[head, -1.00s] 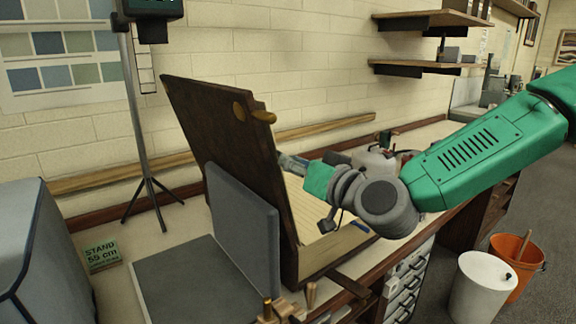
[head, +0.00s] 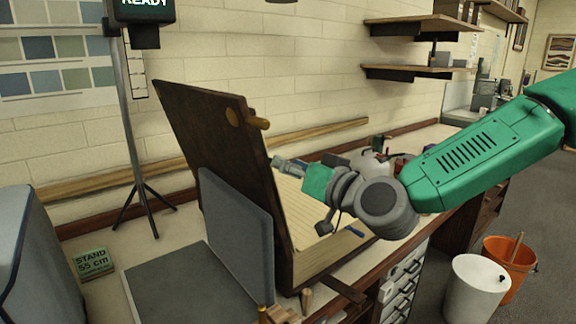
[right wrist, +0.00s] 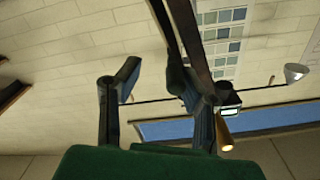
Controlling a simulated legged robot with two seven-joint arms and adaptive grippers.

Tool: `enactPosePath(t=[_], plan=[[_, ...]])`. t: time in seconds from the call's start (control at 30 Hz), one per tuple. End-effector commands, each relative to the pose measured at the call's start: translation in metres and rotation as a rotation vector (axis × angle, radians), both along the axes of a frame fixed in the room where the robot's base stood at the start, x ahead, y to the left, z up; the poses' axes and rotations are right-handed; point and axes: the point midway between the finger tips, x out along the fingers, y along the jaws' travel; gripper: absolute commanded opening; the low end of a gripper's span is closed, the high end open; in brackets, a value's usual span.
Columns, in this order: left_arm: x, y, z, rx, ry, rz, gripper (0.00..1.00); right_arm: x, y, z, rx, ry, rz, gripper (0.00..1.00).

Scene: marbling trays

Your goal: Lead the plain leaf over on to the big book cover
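A tall dark brown board (head: 195,130) with a brass knob stands steeply tilted, hinged on a box-like body. I take it for the plain leaf, but cannot be sure. In front of it are a grey upright panel (head: 236,225) and a grey flat panel (head: 185,285) on the bench, perhaps the big book cover. My right gripper (head: 277,163) is by the board's right edge. In the right wrist view the gripper (right wrist: 155,82) is open, with the board's dark edge (right wrist: 195,45) close by its right finger; contact is unclear. My left gripper is out of view.
Wooden shelves (head: 425,22) hang behind. White (head: 475,290) and orange (head: 510,265) buckets stand on the floor.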

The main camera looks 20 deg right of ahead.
Motion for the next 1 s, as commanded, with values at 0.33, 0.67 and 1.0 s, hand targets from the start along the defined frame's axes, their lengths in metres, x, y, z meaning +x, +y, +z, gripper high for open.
enactPosePath(t=[0.33,0.67,1.0], plan=[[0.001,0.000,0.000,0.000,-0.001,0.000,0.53,-0.028,-0.010,0.000,-0.001,0.001,-0.001,0.34],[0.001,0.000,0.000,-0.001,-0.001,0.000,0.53,-0.055,-0.018,-0.001,-0.003,0.001,0.000,0.34],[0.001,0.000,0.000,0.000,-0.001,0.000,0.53,-0.064,-0.022,-0.002,-0.002,0.003,0.000,0.34]])
